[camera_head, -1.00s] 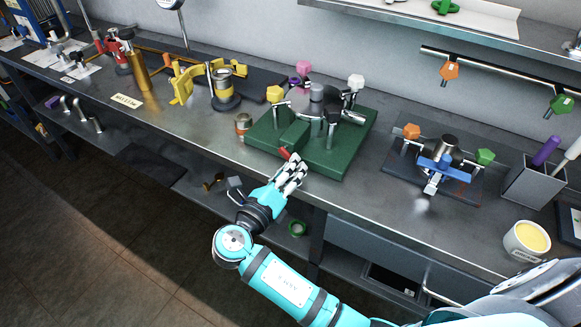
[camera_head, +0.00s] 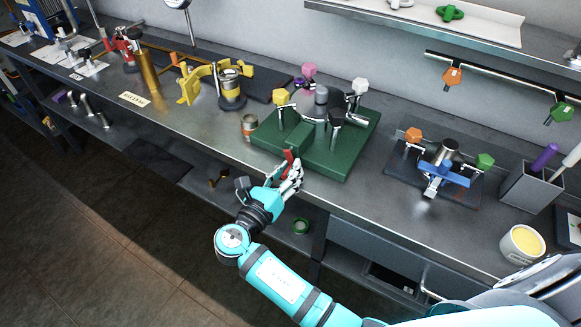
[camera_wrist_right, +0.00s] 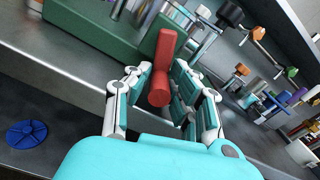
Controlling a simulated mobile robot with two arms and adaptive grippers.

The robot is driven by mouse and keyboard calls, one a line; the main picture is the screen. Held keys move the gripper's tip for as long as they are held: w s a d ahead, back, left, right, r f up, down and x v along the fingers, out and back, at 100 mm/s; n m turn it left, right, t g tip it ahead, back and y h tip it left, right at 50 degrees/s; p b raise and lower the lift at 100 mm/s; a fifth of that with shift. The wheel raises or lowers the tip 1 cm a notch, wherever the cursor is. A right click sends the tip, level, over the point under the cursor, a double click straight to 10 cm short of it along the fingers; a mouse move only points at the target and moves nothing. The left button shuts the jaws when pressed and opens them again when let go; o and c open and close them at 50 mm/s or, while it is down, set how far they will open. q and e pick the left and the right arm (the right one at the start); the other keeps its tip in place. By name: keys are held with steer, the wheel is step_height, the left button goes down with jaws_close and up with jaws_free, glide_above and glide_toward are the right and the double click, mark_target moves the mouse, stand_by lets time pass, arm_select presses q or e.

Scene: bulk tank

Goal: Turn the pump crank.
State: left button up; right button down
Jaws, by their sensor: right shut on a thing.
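The pump is a green block (camera_head: 335,160) on the bench with several metal posts and coloured knobs on top. Its red crank (camera_head: 289,160) sticks out at the front left edge, and in the right wrist view it shows as a red arm ending in a round grip (camera_wrist_right: 160,88). My right gripper (camera_head: 292,180) is at the front of the pump, its fingers on both sides of the red grip and shut on it. The fingers hide part of the crank in the head view. My left gripper is not in view.
A small can (camera_head: 249,128) stands just left of the pump. A blue-handled valve fixture (camera_head: 444,174) and a tool holder (camera_head: 531,186) are to the right, with a yellow-filled tub (camera_head: 522,244). A blue handwheel (camera_wrist_right: 27,134) shows below the bench in the wrist view.

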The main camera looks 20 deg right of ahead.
steer(key=shift+w+m, duration=0.2)
steer(key=shift+m, duration=0.6)
